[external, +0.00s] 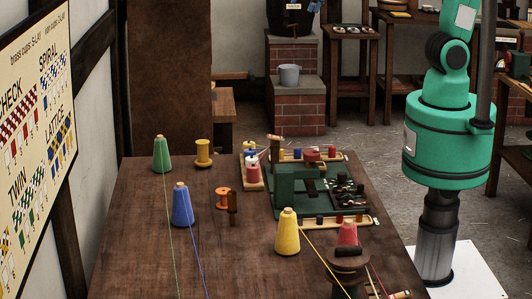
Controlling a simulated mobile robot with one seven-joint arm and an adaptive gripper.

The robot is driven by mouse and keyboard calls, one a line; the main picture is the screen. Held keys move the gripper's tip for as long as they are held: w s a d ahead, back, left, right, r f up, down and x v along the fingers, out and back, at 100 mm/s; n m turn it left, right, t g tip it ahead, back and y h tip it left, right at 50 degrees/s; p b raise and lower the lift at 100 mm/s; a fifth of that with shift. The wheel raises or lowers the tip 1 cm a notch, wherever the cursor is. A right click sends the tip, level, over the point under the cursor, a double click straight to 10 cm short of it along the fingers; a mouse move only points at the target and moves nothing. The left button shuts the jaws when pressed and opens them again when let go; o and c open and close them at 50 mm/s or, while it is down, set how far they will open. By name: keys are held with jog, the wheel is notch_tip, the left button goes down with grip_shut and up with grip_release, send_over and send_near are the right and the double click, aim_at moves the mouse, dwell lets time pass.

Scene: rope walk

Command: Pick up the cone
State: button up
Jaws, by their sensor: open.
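Several cones of thread stand upright on the dark wooden table (135,215). A green cone (162,155) stands at the back left, with a thread running forward from it. A blue cone (182,206) stands in front of it, also trailing a thread. A yellow cone (287,234) stands at the front right with a yellow thread. A red cone (347,233) stands to its right, its lower part hidden by a dark round stand. My arm rises at the right and leaves the top of the picture. My gripper is not in view.
A yellow spool (203,152), an orange spool (222,198) and a dark peg (232,211) stand near the cones. A green machine (298,185) with small spools fills the right of the table. A dark round stand (348,262) is at the front right. The table's left front is clear except for threads.

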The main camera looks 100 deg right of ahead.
jog(key=w+a+f+p, duration=0.1)
jog(key=w+a, duration=0.2)
jog(key=w, duration=0.3)
jog(key=w+a+p, duration=0.1)
jog(key=w+a, duration=0.2)
jog(key=w, duration=0.4)
jog(key=n+g+p, duration=0.3)
jog(key=p, duration=0.4)
send_over(181, 183)
jog(key=s, duration=0.2)
notch_tip(181, 183, down, 31)
jog(key=shift+w+d, duration=0.1)
jog(key=shift+d, duration=0.2)
jog(key=shift+w+a+f, duration=0.1)
jog(key=shift+w+f, duration=0.1)
jog(key=shift+f, duration=1.2)
jog(key=shift+w+a+f, duration=0.1)
jog(key=shift+w+f, duration=0.15)
jog(key=shift+f, duration=1.1)
jog(key=shift+w+f, duration=0.2)
jog(key=shift+f, duration=1.2)
jog(key=shift+f, duration=0.2)
